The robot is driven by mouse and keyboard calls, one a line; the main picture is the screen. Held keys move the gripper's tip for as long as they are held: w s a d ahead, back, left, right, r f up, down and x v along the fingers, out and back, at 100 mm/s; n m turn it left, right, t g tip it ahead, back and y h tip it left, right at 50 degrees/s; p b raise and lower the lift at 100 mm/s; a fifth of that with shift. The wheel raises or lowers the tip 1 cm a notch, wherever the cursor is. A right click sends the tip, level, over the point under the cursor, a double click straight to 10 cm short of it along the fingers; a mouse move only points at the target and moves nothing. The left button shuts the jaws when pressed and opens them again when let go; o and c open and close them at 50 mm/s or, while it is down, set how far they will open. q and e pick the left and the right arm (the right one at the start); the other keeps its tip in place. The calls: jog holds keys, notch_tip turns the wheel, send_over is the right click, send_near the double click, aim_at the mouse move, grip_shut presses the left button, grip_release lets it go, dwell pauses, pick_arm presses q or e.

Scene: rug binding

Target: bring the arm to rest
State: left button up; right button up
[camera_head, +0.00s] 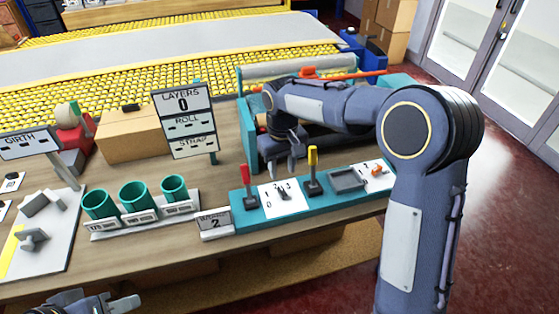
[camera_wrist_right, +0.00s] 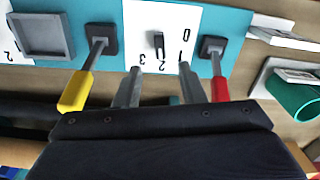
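My right arm reaches over the bench from the right. Its gripper (camera_head: 283,167) hangs above the back edge of the teal control panel (camera_head: 240,219), between a red-handled lever (camera_head: 247,183) and a yellow-handled lever (camera_head: 313,163). In the right wrist view its two fingers (camera_wrist_right: 159,85) are apart with nothing between them. A white dial card (camera_wrist_right: 160,20) with a dark knob shows beyond them. The red handle (camera_wrist_right: 221,90) and yellow handle (camera_wrist_right: 75,92) flank the fingers. My left gripper (camera_head: 97,301) is at the bottom left, partly cut off; its finger opening is unclear.
Three green cups (camera_head: 139,197) stand in a holder left of the panel. A LAYERS sign (camera_head: 183,101), a cardboard box (camera_head: 130,137) and a teal roller frame (camera_head: 247,130) stand behind. A grey fixture plate (camera_head: 50,257) lies at left. Red floor is open at right.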

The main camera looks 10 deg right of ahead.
jog(key=s+d+r+m+t+y, duration=0.1)
jog(key=s+d+r, duration=0.25)
jog(key=s, duration=0.45)
jog(key=s+d+r+m+t+y, duration=0.1)
jog(key=s+d+r+y, duration=0.2)
jog(key=s, duration=0.4)
jog(key=s+f+m+t, duration=0.2)
jog(key=s+t, duration=0.1)
jog(key=s, duration=1)
jog(key=shift+s+a+f+t, duration=0.15)
jog(key=shift+a+f+t, duration=0.15)
jog(key=shift+a+f, duration=0.05)
